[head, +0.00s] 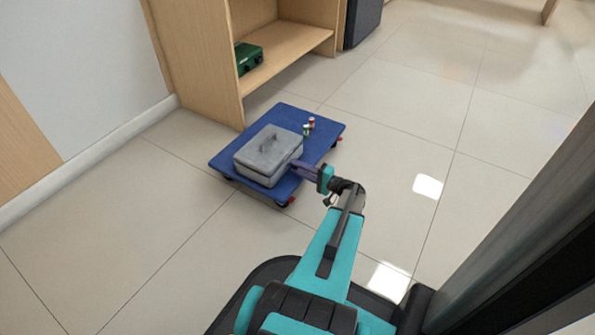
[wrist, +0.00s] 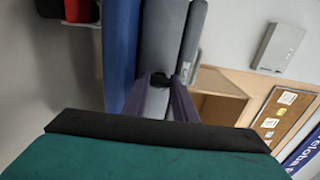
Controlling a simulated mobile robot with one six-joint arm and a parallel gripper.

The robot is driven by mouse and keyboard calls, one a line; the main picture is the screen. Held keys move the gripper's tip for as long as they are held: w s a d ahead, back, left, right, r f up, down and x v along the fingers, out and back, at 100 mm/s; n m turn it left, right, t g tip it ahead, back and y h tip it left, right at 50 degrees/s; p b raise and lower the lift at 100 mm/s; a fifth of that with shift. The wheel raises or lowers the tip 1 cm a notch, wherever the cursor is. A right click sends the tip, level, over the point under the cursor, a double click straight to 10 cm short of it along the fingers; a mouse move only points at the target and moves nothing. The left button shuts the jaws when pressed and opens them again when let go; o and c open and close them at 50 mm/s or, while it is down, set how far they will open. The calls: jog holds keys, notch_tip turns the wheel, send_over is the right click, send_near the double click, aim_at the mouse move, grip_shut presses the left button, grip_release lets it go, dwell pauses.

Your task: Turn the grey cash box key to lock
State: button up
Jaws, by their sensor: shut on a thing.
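The grey cash box (head: 266,148), with a handle on its closed lid, sits on a blue wheeled platform (head: 325,135). In the wrist view the box (wrist: 163,35) fills the upper middle, turned sideways, beside the blue platform (wrist: 121,50). My gripper (head: 296,165) is at the box's right-hand side in the head view. In the wrist view its purple fingers (wrist: 159,82) close in at the box's face. They are shut on the key, which is mostly hidden between them, so its turn angle cannot be told.
A wooden shelf unit (head: 285,45) holding a green box (head: 249,58) stands behind. The tiled floor (head: 430,120) to the right is clear. A dark panel (head: 520,240) is at right.

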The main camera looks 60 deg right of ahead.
jog(key=shift+d, duration=0.15)
jog(key=o, duration=1)
jog(key=shift+o, duration=0.2)
jog(key=shift+s, duration=0.1)
